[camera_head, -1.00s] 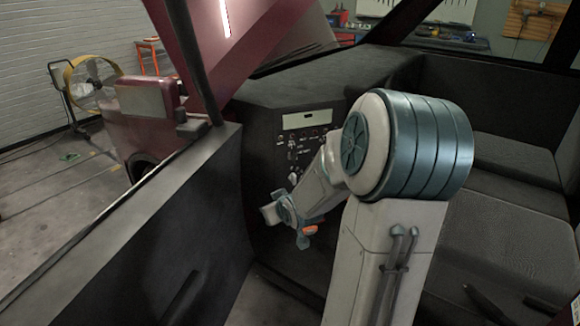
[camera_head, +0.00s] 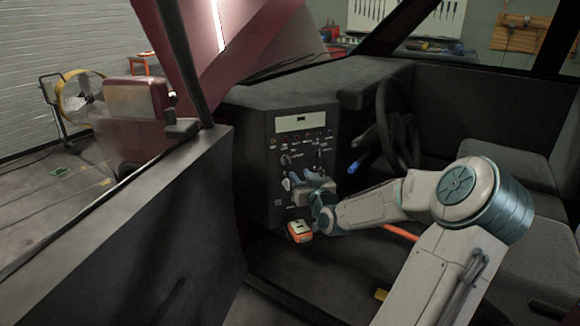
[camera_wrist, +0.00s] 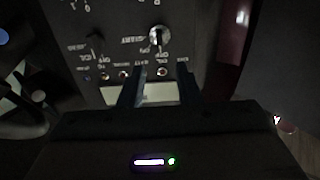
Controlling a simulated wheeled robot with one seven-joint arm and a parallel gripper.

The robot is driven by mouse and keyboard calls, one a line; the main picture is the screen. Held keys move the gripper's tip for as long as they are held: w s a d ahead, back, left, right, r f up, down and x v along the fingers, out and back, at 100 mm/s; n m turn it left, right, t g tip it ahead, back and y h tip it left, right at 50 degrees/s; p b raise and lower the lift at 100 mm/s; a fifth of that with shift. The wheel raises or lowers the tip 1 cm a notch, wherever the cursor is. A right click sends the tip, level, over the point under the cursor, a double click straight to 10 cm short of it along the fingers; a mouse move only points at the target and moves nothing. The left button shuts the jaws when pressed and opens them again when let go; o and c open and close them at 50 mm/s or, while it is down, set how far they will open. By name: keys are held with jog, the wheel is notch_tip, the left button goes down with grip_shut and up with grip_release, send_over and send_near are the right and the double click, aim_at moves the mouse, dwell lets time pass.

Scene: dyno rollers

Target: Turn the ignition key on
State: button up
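The ignition key switch (camera_wrist: 158,38) shows in the wrist view as a bright round metal piece beside an upside-down "START" label on the black control panel (camera_wrist: 118,22). In the head view, the switch (camera_head: 286,159) looks like a small light knob on the left of the panel (camera_head: 305,128). My gripper (camera_head: 303,180) is in front of the panel, a little below the switch. In the wrist view, the two dark fingers of my gripper (camera_wrist: 160,76) stand apart with nothing between them. The switch lies beyond the fingertips, apparently untouched. The key's exact angle is unclear.
A steering wheel (camera_head: 396,125) is right of the panel. The black door (camera_head: 130,230) stands at the left, and seats (camera_head: 490,130) fill the right. A row of small toggles (camera_wrist: 124,74) lies close to the fingers in the wrist view.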

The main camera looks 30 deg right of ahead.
aim_at(290, 163)
jog(key=x, duration=0.9)
grip_shut()
